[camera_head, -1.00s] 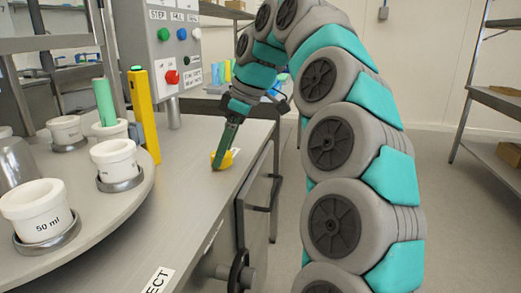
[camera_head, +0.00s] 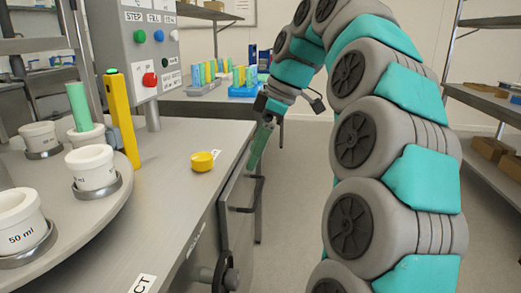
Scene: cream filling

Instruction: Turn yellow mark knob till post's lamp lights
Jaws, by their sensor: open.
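The yellow post (camera_head: 122,120) stands upright at the counter's left, beside the turntable, with a small dark green cap (camera_head: 111,71) on top; I cannot tell whether it is lit. A dark round hand knob (camera_head: 230,275) sits low on the counter's front, partly cut off by the bottom edge; no yellow mark on it is clear to me. A small round yellow piece (camera_head: 204,160) lies on the countertop. My gripper (camera_head: 257,160), with green fingers pointing down, is open and empty at the counter's right edge, apart from the yellow piece and the knob.
A turntable (camera_head: 117,209) at left carries white cups and a green tube (camera_head: 78,106). A grey control box (camera_head: 112,35) with coloured buttons stands behind. A bar handle (camera_head: 259,193) juts from the counter front. Floor to the right is clear up to the shelves (camera_head: 490,100).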

